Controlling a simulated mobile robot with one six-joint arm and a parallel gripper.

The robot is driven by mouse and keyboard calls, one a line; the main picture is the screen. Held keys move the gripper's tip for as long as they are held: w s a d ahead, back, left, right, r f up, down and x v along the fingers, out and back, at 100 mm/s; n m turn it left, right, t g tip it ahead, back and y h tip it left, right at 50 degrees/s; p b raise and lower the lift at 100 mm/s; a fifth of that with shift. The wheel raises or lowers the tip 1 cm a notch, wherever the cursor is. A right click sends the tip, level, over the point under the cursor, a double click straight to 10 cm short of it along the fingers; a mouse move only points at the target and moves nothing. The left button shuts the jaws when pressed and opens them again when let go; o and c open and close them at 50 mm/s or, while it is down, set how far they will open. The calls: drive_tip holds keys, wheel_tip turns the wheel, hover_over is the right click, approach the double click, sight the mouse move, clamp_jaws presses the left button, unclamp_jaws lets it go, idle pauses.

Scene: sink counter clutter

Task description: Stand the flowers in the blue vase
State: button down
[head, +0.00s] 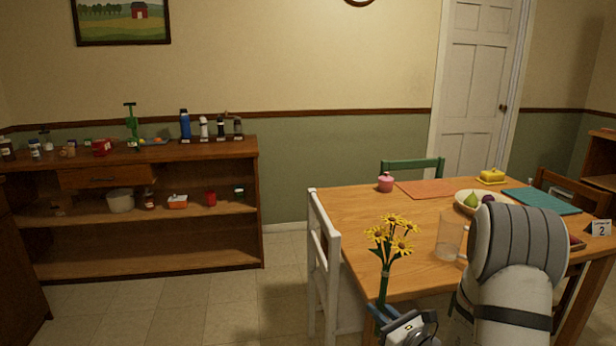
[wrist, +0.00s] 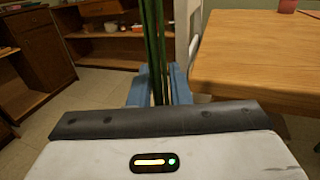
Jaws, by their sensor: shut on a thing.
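The flowers (head: 393,236) are a bunch of yellow blooms with dark centres on green stems, upright in the head view. My gripper (head: 384,312) is shut on the stems low down, with the blooms well above it. In the wrist view the green stems (wrist: 155,50) rise between the blue fingers of my gripper (wrist: 157,85). The flowers are held in the air in front of the table's near left corner. I cannot make out a blue vase for certain; a tall blue bottle-like thing (head: 185,126) stands on the sideboard.
The wooden table (head: 350,215) bears a clear pitcher (head: 448,240), a fruit bowl (head: 464,206), a pink pot (head: 385,184) and placemats. A white chair (head: 331,262) stands at its left side. The sideboard (head: 120,158) holds several small items. Open floor (head: 180,300) lies between.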

wheel_tip(320, 180, down, 4)
drive_tip(key=a+f, duration=0.1)
drive_tip(key=a, duration=0.2)
wheel_tip(320, 180, up, 6)
drive_tip(key=p, duration=1.2)
drive_tip(key=shift+s+d, duration=0.2)
drive_tip(key=shift+s, duration=0.05)
